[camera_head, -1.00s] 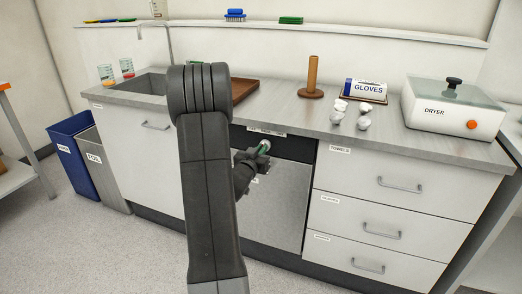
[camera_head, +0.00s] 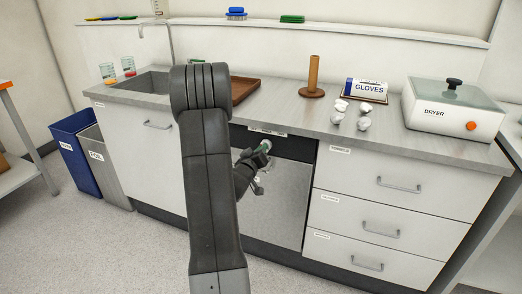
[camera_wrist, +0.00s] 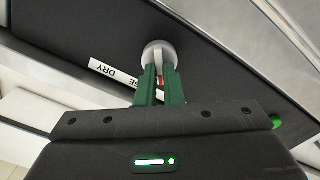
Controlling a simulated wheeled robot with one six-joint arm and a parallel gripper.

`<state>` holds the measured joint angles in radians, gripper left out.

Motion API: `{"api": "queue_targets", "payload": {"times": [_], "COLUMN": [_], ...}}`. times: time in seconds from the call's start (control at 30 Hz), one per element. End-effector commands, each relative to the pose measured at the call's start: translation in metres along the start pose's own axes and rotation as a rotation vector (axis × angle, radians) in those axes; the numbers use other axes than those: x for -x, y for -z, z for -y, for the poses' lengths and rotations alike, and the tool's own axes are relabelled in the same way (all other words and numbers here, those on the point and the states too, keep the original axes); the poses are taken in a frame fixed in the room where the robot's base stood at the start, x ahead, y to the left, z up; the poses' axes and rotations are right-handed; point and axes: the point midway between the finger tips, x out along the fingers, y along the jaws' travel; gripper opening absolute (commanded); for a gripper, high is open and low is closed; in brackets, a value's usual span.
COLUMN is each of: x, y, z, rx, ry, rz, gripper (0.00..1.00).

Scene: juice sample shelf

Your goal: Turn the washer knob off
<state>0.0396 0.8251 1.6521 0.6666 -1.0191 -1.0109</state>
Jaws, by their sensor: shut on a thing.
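The washer (camera_head: 278,200) sits under the counter, with a black panel above a silver door. Its round silver knob (camera_wrist: 158,47) shows in the wrist view, with a raised grip bar and a small red mark. My gripper (camera_wrist: 159,76) has its two green fingers shut on the knob's bar, one on each side. In the head view my gripper (camera_head: 264,147) is at the washer's black panel, and the fingers and wrist mostly cover the knob. A white label (camera_wrist: 115,74) on the panel reads "DRY" upside down, with part of another word.
Drawers (camera_head: 368,200) with handles stand right of the washer. On the counter are a wooden post (camera_head: 312,72), white crumpled pieces, a gloves box (camera_head: 365,88) and a dryer (camera_head: 452,110). Blue (camera_head: 76,160) and grey (camera_head: 104,170) bins stand at left. The floor in front is clear.

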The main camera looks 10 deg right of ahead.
Motion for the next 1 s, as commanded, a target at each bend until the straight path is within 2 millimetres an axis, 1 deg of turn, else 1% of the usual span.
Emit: {"api": "queue_targets", "payload": {"times": [0.4,0.43,0.5,0.53,0.83,0.93,1.0], "x": [0.0,0.0,0.0,0.0,0.001,0.009,0.019], "y": [0.0,0.0,0.0,0.0,0.0,0.0,0.0], "z": [0.0,0.0,0.0,0.0,0.0,0.001,0.001], "rx": [0.008,0.008,0.008,0.008,0.007,0.006,0.007], "ry": [0.001,0.001,0.001,0.001,0.001,0.002,0.003], "rz": [0.0,0.0,0.0,0.0,0.0,0.0,0.0], "gripper": [0.0,0.11,0.25,0.29,0.29,0.29,0.29]}}
